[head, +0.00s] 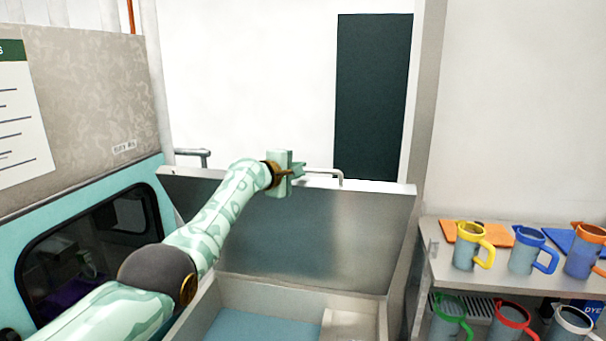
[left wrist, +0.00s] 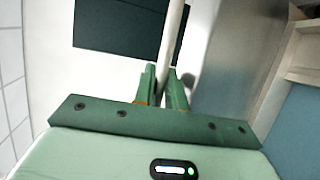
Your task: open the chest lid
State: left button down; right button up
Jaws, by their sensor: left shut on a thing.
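The chest lid (head: 310,235) is a grey metal panel that stands raised and steeply tilted at the back of the chest (head: 208,300). The open chest shows a blue floor inside. A pale bar handle (head: 325,172) runs along the lid's top edge. My left gripper (head: 300,170) is at the lid's top edge, with its fingers shut on the handle. In the left wrist view the green fingers (left wrist: 163,90) close around the pale handle bar (left wrist: 173,45), with the lid's metal face (left wrist: 235,60) to the right. My right gripper is in neither view.
A shelf (head: 440,260) at the right holds several pitchers with coloured rims, such as a yellow one (head: 466,250) and a blue one (head: 527,252). A turquoise cabinet with a dark window (head: 90,250) stands close on the left. A wall is behind the lid.

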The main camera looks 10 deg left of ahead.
pick_arm(q)
jog(key=shift+w, duration=0.25)
jog(key=c, duration=1.5)
grip_release()
jog(key=shift+d, duration=0.1)
jog(key=shift+o, duration=0.2)
